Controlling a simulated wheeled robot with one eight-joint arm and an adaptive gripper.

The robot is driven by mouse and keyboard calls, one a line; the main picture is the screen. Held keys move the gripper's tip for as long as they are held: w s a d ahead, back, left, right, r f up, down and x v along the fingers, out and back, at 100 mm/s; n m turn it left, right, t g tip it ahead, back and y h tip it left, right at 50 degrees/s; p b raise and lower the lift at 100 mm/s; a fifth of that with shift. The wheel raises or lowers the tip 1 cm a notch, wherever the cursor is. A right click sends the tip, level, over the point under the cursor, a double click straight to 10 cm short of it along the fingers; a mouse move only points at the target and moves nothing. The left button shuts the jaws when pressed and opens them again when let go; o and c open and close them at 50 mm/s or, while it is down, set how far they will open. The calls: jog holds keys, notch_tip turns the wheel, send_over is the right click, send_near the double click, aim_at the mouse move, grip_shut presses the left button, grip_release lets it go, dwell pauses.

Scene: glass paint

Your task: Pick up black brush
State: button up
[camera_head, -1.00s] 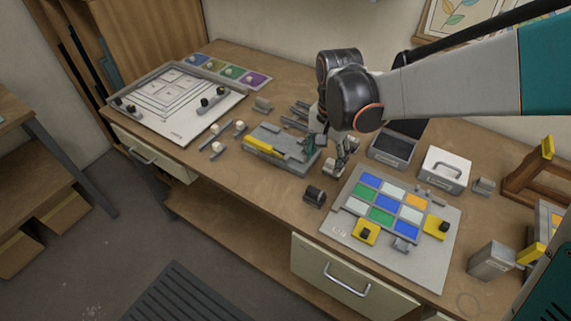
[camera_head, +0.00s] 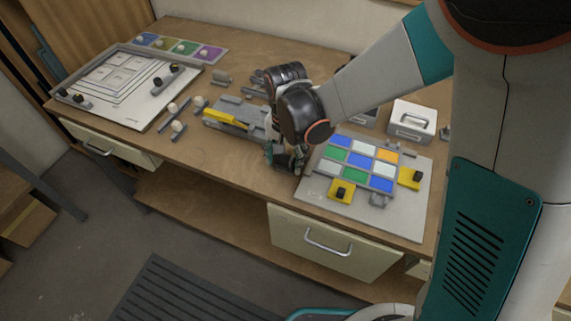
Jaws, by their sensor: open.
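My gripper (camera_head: 285,162) points down at the table's front part, just left of the colour-sample board. Its jaws are open. A small dark shape shows among the fingers, but I cannot tell whether it is the black brush or part of the gripper. No black brush can be made out clearly; my wrist and fingers cover that patch of table.
The board (camera_head: 403,223) with coloured glass squares and yellow pads lies right of my gripper. A grey fixture with a yellow bar (camera_head: 226,118) is to the left. A white drawing board (camera_head: 128,118) lies far left. A white box (camera_head: 411,121) stands behind the colour board.

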aim_at(286, 156)
jog(key=shift+f, duration=0.75)
jog(key=shift+r, duration=0.1)
jog(key=shift+c, duration=0.3)
jog(key=c, duration=0.8)
notch_tip(286, 156, up, 20)
jog(key=p, duration=1.3)
